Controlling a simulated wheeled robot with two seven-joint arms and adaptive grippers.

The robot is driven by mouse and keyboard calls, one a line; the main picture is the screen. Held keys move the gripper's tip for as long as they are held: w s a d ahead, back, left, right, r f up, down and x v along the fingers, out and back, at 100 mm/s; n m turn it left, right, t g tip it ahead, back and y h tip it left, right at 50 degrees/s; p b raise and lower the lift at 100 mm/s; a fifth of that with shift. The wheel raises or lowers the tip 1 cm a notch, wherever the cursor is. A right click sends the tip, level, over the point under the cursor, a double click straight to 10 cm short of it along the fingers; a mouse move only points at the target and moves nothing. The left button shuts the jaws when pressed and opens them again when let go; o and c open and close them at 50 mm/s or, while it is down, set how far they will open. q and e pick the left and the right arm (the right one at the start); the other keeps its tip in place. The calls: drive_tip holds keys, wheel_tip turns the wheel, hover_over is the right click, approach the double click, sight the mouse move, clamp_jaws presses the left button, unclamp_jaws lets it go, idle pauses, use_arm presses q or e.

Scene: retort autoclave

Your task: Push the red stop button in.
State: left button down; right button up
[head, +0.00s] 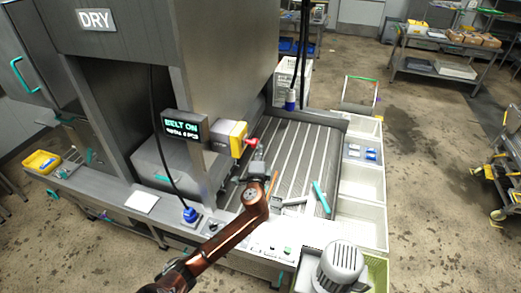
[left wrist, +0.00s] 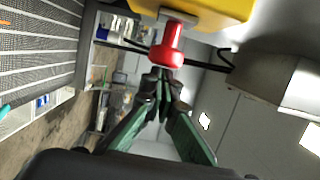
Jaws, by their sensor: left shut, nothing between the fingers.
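The red stop button (head: 253,142) sticks out from the right side of a yellow box (head: 237,138) next to the BELT ON display. In the left wrist view the red button (left wrist: 171,48) hangs from the yellow box (left wrist: 205,8) at the top. My left gripper (head: 258,154) is shut and empty, its fingertips close to the button in the head view. In the left wrist view the shut fingertips (left wrist: 160,76) are just below the button's red head; I cannot tell whether they touch it. My right gripper is not in view.
The display (head: 184,125) reads BELT ON. A slatted belt (head: 300,150) lies under and beyond my left arm, with white bins (head: 360,182) along its right side. A grey motor (head: 340,268) stands at the front. A black cable hangs left of the display.

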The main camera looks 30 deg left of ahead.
use_arm(q)
drive_tip(key=shift+s+a, duration=0.2)
drive_tip(key=shift+a, duration=0.65)
drive_tip(key=s+d+b, duration=0.2)
drive_tip(key=s+d, duration=0.6)
drive_tip(key=shift+d, duration=0.4)
